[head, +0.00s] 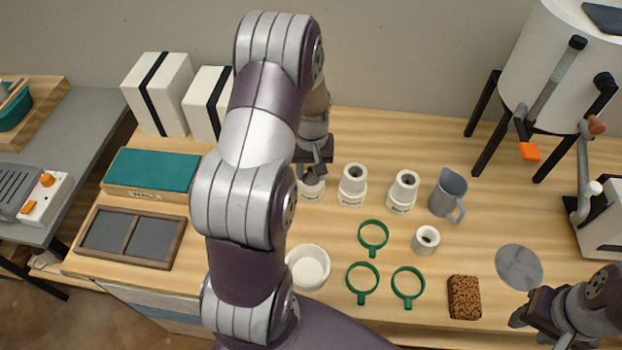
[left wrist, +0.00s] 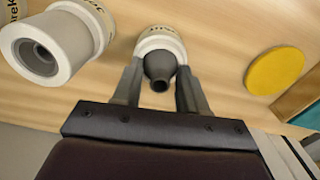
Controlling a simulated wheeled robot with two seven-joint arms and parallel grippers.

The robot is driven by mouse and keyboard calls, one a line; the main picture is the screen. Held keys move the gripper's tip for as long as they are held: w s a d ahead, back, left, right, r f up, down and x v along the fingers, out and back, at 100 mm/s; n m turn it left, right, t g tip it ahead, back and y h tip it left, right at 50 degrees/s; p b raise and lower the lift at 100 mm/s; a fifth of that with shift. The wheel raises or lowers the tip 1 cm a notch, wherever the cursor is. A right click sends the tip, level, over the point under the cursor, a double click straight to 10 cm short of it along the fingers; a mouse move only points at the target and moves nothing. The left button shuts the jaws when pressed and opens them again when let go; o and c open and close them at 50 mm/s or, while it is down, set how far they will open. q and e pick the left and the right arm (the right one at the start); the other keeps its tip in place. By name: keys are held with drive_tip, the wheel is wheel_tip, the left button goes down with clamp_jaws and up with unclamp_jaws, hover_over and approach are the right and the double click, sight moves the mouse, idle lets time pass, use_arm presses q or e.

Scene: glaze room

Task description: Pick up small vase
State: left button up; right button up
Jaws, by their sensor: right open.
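A small dark grey vase (left wrist: 160,70) with a narrow neck shows in the left wrist view, in front of a white labelled jar (left wrist: 162,42). My left gripper (left wrist: 160,82) has one finger on each side of the vase. Whether the fingers press on it or stand just clear I cannot tell. In the head view my left gripper (head: 314,168) is just above the leftmost white jar (head: 311,192), and the vase cannot be made out there. My right gripper (head: 528,322) is open and empty at the lower right, near the table's front edge.
Two white jars topped with white cylinders (head: 352,186) (head: 403,192) stand right of my left gripper. A grey-blue pitcher (head: 448,195), a small white cup (head: 425,240), green rings (head: 373,237) and a white bowl (head: 308,267) are nearby. White boxes (head: 158,95) stand behind.

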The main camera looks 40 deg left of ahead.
use_arm(q)
wheel_tip(320, 180, up, 10)
idle(0.6)
